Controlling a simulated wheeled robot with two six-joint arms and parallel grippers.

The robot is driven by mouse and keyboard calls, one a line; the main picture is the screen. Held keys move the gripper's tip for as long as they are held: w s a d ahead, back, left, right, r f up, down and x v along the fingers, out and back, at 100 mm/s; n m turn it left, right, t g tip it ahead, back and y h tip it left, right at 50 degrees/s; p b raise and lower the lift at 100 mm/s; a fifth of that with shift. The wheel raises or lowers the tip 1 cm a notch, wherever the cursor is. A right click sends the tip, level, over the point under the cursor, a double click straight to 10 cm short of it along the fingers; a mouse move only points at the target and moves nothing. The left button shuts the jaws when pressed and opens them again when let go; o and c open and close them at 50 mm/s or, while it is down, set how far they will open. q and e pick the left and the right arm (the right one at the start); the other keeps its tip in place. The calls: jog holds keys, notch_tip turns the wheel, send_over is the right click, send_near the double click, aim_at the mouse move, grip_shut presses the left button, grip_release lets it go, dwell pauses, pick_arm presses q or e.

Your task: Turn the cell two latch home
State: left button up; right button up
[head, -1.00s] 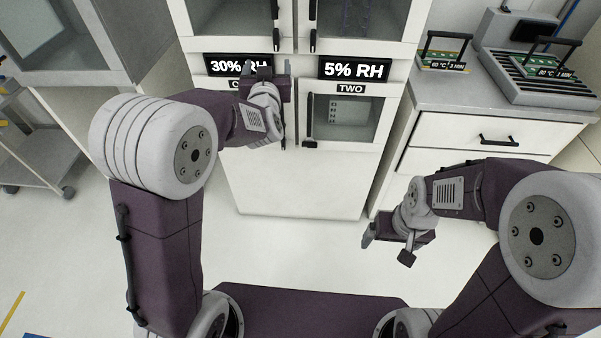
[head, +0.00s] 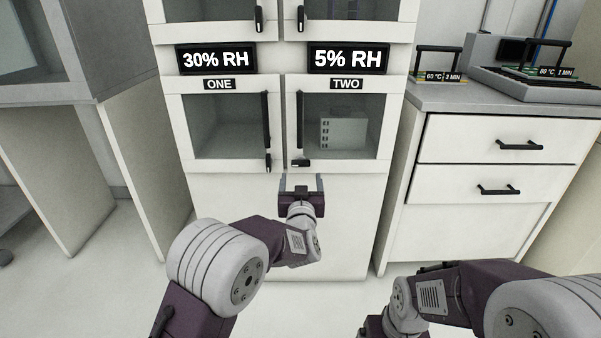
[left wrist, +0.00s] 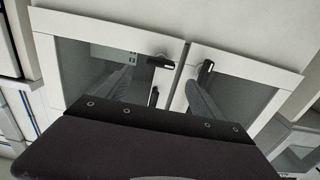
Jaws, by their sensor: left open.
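The cell two door (head: 340,164), under the 5% RH sign, looks closed. Its black latch (head: 300,163) lies sideways at the lower left corner; it also shows in the left wrist view (left wrist: 160,62). The cell one latch (head: 268,163) beside it hangs upright. My left gripper (head: 301,184) is open and empty, its fingers apart just below the cell two latch in the picture. In the left wrist view its fingers (left wrist: 160,95) spread in front of the doors. My right gripper (head: 374,325) is partly cut off at the bottom edge; its fingers cannot be made out.
A pale box (head: 343,130) with holes shows behind cell two's glass. A vertical black handle (head: 287,118) runs along that door's left side. A drawer cabinet (head: 460,185) stands to the right. The cabinet's plain lower front (head: 230,200) is clear.

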aim_at(301, 165)
pick_arm(q)
jog(key=w, duration=0.2)
jog(key=w+b, duration=0.1)
jog(key=shift+w+f, duration=0.25)
jog(key=shift+w, duration=0.05)
jog(key=w+b, duration=0.1)
jog(key=w, duration=0.3)
jog(key=shift+r, duration=0.1)
jog(key=shift+w+r, duration=0.1)
jog(key=shift+w, duration=0.35)
jog(key=c, duration=1.4)
